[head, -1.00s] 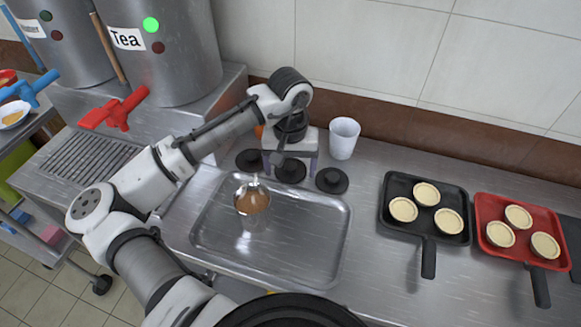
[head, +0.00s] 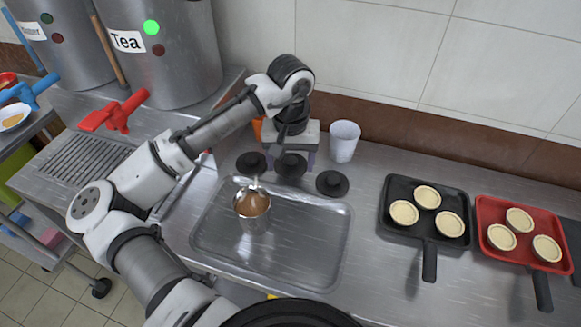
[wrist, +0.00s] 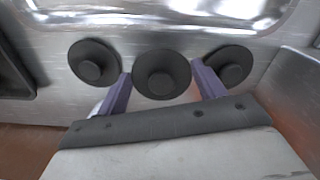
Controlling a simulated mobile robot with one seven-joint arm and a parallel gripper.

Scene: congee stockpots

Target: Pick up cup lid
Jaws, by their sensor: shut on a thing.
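Three round black cup lids with knobs lie near the back of the steel counter. My gripper (head: 289,160) points down over the middle one. Its purple fingers (wrist: 163,80) are shut on the middle cup lid (head: 290,167), one finger on each side of it. In the wrist view this lid (wrist: 162,75) looks larger than its neighbours and seems slightly raised off the counter. The left lid (head: 251,162) and the right lid (head: 332,184) lie flat on either side, apart from it.
A metal cup of brown drink (head: 252,212) stands in a steel tray (head: 300,265) in front. A white cup (head: 344,142) stands at the back right. Black (head: 445,188) and red (head: 530,212) pans with tart shells sit further right. The Tea urn (head: 165,60) is at left.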

